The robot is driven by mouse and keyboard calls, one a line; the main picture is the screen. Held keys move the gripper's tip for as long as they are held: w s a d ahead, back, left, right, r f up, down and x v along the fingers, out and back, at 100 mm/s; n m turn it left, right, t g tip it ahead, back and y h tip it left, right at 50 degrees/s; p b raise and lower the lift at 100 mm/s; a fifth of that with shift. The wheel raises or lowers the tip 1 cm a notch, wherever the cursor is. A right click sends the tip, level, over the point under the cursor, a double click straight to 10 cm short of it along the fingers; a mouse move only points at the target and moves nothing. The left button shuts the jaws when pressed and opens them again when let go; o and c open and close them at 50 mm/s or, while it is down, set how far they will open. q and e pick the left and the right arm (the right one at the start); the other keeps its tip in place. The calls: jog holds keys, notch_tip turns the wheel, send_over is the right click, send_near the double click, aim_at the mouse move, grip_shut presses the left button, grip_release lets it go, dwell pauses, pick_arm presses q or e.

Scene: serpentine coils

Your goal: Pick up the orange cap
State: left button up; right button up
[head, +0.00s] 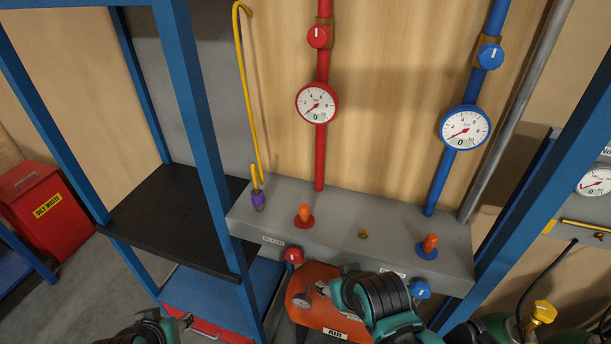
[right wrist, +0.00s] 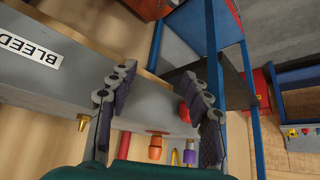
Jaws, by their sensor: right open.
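An orange cap (head: 304,213) stands upright on a red flange at the left of the grey manifold block (head: 345,216). A second orange cap (head: 430,243) stands on a blue flange at the right of the block. My right gripper (head: 322,285) is open and empty, in front of the block and below its top. In the right wrist view, the right gripper (right wrist: 158,78) has its fingers spread with the grey block behind them; an orange cap (right wrist: 155,148) shows low between them, apart from both. My left gripper (head: 186,321) is at the bottom edge, too small to judge.
Red and blue pipes with gauges (head: 317,104) (head: 465,128) rise behind the caps. A yellow hooked rod (head: 246,90) stands at the block's left end. Red (head: 293,256) and blue (head: 421,289) knobs stick out in front. An orange air tank (head: 325,312) is below. Blue posts (head: 200,130) flank the block.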

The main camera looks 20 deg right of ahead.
notch_tip(320, 180, up, 19)
jog(key=w+n+g+p, duration=0.1)
jog(key=w+n+p, duration=0.15)
jog(key=p, duration=1.25)
jog(key=n+g+h, duration=0.1)
jog(key=n+g, duration=0.5)
jog(key=n, duration=0.5)
send_over(304, 206)
jog(key=shift+w+f+m, duration=0.2)
jog(key=shift+f+m, duration=0.05)
jog(key=shift+f, duration=0.9)
jog(key=shift+w+a+f+g, duration=0.1)
jog(key=shift+f+g, duration=0.15)
jog(key=shift+g, duration=0.05)
jog(key=shift+f+p, duration=0.3)
jog(key=f, duration=0.7)
jog(key=shift+s+d+p, duration=0.2)
jog(key=shift+s+p, duration=0.1)
jog(key=shift+p, duration=0.1)
jog(key=c, duration=1)
